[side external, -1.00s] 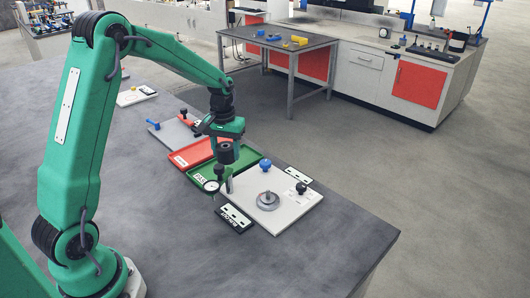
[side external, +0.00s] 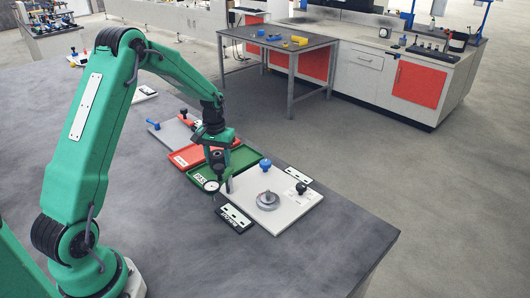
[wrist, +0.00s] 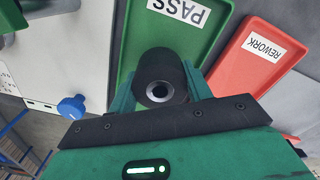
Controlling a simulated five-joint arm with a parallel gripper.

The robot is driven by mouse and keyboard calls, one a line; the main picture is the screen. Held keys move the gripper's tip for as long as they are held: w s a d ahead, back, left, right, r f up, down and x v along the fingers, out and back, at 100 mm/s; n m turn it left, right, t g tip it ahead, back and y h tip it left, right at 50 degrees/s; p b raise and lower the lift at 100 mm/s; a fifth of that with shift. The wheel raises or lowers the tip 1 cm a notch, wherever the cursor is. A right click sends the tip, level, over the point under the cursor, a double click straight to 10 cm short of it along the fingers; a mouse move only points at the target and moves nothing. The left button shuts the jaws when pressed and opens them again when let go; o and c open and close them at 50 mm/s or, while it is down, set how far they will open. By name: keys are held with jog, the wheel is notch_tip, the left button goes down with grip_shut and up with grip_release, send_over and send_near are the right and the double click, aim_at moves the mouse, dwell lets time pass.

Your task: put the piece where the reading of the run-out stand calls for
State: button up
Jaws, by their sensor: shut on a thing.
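My gripper (side external: 218,157) is shut on the piece, a dark cylinder (wrist: 160,77) with a bright-rimmed hole in its end, seen between the two green fingers in the wrist view. The piece is held above the green tray (side external: 203,185), whose label reads PASS. The red tray (side external: 181,159), labelled REWORK in the wrist view (wrist: 261,55), lies beside it. The dial reading is too small to make out.
A blue knob (side external: 265,165) and a black knob (side external: 301,188) rise from the stand plate. A grey plate with a blue handle (side external: 154,125) is beyond the red tray.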

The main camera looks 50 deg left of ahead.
jog(key=shift+f, duration=0.7)
jog(key=shift+f, duration=0.15)
jog(key=o, duration=1.1)
notch_tip(320, 180, up, 12)
jog(key=shift+r, duration=0.2)
